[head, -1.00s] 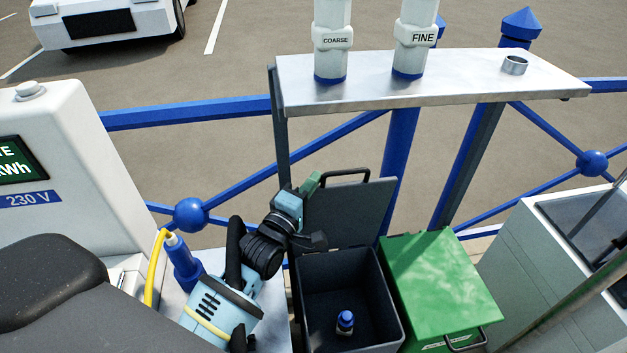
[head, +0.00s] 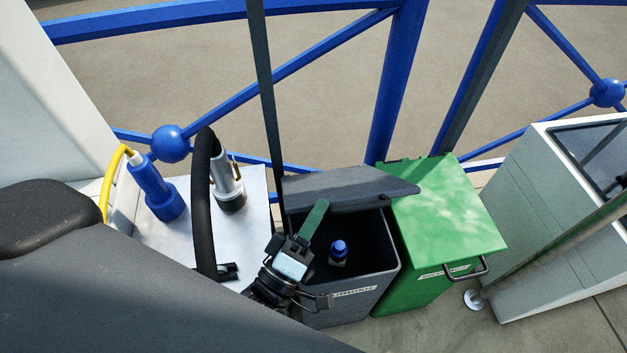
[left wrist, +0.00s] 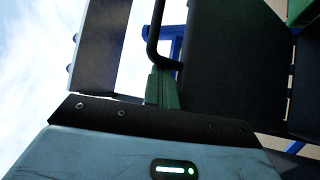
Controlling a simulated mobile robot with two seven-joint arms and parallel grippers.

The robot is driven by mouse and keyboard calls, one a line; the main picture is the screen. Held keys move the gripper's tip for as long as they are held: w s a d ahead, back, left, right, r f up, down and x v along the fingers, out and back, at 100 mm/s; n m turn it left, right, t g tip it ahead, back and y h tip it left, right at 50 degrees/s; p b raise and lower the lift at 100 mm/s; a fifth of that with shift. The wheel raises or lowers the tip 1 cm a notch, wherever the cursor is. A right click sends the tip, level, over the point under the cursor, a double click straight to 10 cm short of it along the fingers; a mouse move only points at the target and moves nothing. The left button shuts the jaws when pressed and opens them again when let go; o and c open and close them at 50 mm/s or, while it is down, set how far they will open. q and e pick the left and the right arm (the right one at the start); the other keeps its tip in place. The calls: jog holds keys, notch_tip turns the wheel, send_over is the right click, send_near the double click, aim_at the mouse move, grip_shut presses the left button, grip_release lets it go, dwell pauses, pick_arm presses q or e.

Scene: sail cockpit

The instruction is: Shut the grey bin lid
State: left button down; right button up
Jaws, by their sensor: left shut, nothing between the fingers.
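The grey bin (head: 355,292) stands beside the green bin, its mouth still partly uncovered at the front. Its grey lid (head: 350,187) is tilted down over the back of the mouth, partway between upright and flat. My left gripper (head: 318,210) is shut and empty, with its green fingers pointing up at the lid's left front part. In the left wrist view, the fingers (left wrist: 163,84) are close to the black lid handle (left wrist: 152,42) and the lid's dark panel (left wrist: 235,55). I cannot tell whether they touch. My right gripper is out of view.
A blue-capped object (head: 338,250) sits inside the grey bin. The closed green bin (head: 440,215) is close on the right. A blue railing (head: 400,80) runs behind. A metal nozzle (head: 228,185) and black hose (head: 203,200) are left of my gripper.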

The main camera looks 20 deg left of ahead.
pick_arm(q)
jog(key=shift+s+d+f+b, duration=0.2)
jog(key=shift+s+d+f, duration=0.15)
jog(key=shift+f, duration=0.25)
jog(key=shift+s+d+f+b, duration=0.2)
jog(key=shift+s+f, duration=0.2)
jog(key=shift+f, duration=0.15)
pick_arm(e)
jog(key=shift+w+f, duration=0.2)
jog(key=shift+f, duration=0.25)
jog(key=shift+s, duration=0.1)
